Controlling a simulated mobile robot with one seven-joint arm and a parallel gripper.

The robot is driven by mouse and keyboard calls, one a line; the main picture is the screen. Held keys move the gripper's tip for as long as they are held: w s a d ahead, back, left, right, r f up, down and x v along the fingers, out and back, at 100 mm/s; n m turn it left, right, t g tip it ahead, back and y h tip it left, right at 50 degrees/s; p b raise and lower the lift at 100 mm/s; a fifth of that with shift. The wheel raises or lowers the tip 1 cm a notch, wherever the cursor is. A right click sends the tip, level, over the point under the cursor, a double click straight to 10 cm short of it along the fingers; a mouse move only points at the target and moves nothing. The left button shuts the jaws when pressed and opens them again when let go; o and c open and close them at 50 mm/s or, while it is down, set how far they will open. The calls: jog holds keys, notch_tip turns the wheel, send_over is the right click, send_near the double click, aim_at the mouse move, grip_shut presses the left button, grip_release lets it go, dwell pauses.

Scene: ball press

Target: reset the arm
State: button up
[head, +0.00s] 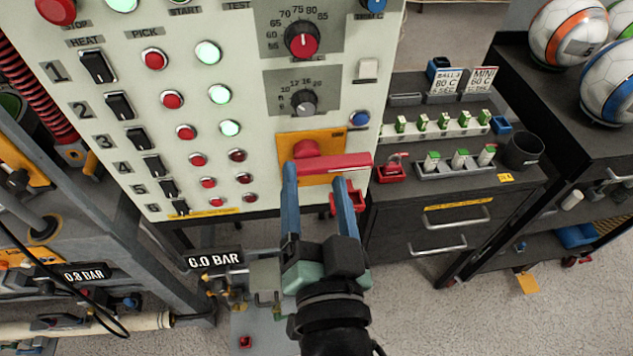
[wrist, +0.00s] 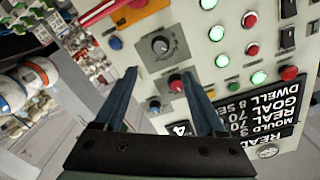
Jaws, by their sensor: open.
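My gripper (head: 318,180) is open and empty, with two blue fingers spread apart in front of the white control panel (head: 225,110). In the head view its fingertips overlap the lower edge of a red handle (head: 345,163) on an orange plate (head: 290,143). In the wrist view the fingers (wrist: 160,75) stand clear of that handle (wrist: 95,14), which is at the upper left. A red knob (wrist: 177,82) and a grey knob (wrist: 160,45) show between and beyond the fingers. I see no contact with the panel.
A dark cabinet (head: 400,225) with small parts on top stands right of the panel. Balls (head: 568,32) sit on a dark shelf at the far right. A grey metal frame (head: 150,275) with gauges is at the left. Bare floor (head: 480,310) lies at the lower right.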

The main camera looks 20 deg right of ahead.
dwell(0.3)
jog(key=a+r+n+t+y, duration=0.2)
jog(key=a+r+n+t, duration=0.1)
jog(key=r, duration=0.9)
jog(key=a+r+n+t+y, duration=0.1)
jog(key=a+r+n+t, duration=0.2)
jog(key=r, duration=1)
jog(key=a+r+n+t+y, duration=0.2)
jog(key=a+r+n+t, duration=0.1)
jog(key=r, duration=0.9)
jog(key=w+a+t, duration=0.1)
jog(key=a, duration=0.1)
jog(key=shift+a+r+n+y, duration=0.3)
jog(key=shift+a, duration=0.05)
